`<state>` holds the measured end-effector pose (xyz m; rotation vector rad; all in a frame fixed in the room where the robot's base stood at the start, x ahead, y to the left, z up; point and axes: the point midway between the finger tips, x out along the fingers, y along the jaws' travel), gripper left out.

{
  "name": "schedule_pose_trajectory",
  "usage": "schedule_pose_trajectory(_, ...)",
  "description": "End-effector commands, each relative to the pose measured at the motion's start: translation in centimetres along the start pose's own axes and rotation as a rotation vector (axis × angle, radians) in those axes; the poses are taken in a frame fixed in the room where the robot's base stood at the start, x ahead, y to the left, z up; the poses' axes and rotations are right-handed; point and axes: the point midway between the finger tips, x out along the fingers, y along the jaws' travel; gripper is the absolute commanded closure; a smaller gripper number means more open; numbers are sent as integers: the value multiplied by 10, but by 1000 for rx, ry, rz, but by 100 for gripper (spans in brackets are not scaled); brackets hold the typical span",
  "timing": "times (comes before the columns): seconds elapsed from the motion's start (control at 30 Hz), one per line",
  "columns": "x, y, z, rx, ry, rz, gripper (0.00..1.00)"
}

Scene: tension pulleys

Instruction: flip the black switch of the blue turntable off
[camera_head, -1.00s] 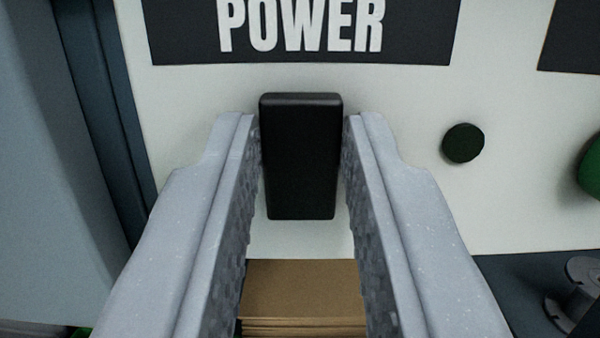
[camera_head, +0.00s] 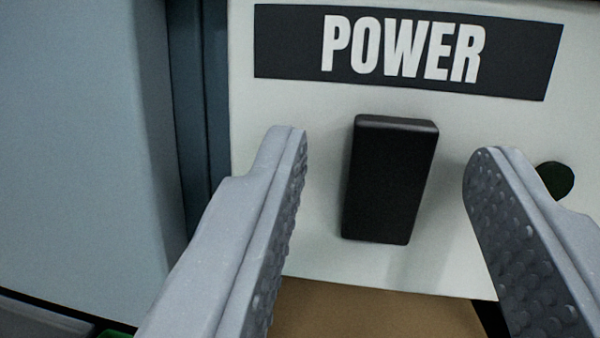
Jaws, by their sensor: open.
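The black switch (camera_head: 389,180) is an upright rectangular block on a white panel (camera_head: 300,105), just below a dark label reading POWER (camera_head: 400,52). My gripper (camera_head: 387,145) is open. Its two grey, textured fingers stand on either side of the switch, with a gap to it on both sides. The left finger is left of the switch and the right finger is right of it. The fingers hold nothing. The turntable's body beyond this panel cannot be made out.
A dark round button (camera_head: 555,181) sits right of the switch, partly hidden by my right finger. A blue-grey wall (camera_head: 85,150) stands at the left. A brown surface (camera_head: 375,308) lies below the panel.

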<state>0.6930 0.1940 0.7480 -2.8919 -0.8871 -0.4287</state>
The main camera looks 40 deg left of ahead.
Motion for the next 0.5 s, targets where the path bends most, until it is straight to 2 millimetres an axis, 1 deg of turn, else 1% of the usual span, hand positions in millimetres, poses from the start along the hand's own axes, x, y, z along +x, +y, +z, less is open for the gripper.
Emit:
schedule_pose_trajectory(0.33,-3,0,0,0,-2,1,56)
schedule_pose_trajectory(0.43,-12,0,1,0,-5,1,56)
schedule_pose_trajectory(0.5,-21,1,1,1,-5,3,56)
